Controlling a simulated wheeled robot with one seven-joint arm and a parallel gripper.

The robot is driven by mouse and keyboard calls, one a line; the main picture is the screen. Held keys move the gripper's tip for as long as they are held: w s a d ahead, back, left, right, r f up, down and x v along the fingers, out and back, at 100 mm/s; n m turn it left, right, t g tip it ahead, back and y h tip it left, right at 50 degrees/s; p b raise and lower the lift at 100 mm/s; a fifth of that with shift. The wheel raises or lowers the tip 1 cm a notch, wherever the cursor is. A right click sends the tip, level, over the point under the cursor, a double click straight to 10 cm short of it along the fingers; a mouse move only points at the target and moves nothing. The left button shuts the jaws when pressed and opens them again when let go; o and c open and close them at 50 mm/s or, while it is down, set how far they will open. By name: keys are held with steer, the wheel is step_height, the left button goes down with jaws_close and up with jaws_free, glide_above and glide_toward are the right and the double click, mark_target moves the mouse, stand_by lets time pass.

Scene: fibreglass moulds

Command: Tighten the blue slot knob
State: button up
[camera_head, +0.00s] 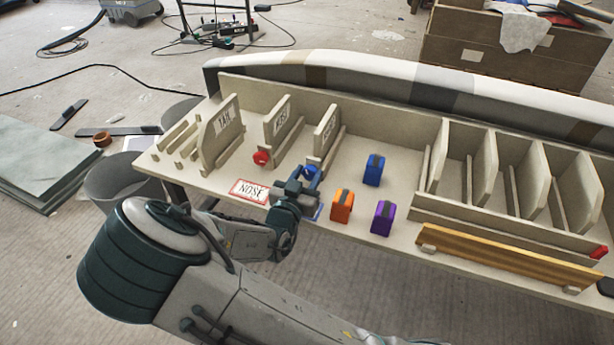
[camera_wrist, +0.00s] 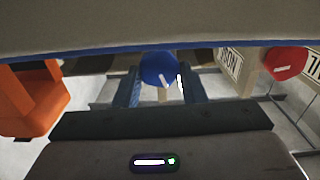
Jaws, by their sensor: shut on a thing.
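The blue slot knob (camera_head: 310,173) is a round knob at the front of the third slot from the left, below an upright divider panel. In the wrist view the blue knob (camera_wrist: 156,68) shows a short white mark, tilted, on its face. My gripper (camera_head: 302,183) is at the knob, and its two fingers (camera_wrist: 163,90) stand on either side of it, shut on it. The gripper partly hides the knob in the head view. A red knob (camera_head: 261,158) sits at the slot to its left and also shows in the wrist view (camera_wrist: 285,62).
Blue (camera_head: 374,170), orange (camera_head: 341,206) and purple (camera_head: 382,218) blocks stand on the bench right of my gripper. A divided rack (camera_head: 470,211) and a wooden strip (camera_head: 505,258) take up the right side.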

steer(key=m+b, duration=0.1)
steer(key=m, duration=0.1)
steer(key=m+b, duration=0.1)
steer(key=m, duration=0.1)
steer(key=shift+d+f+m, duration=0.15)
steer(key=shift+m, duration=0.25)
steer(key=shift+m+b, duration=1.4)
steer(key=shift+m, duration=0.4)
steer(key=o, duration=1)
steer(key=shift+s, duration=0.1)
steer(key=p+v, duration=0.4)
steer(key=v, duration=0.9)
steer(key=shift+s, duration=0.4)
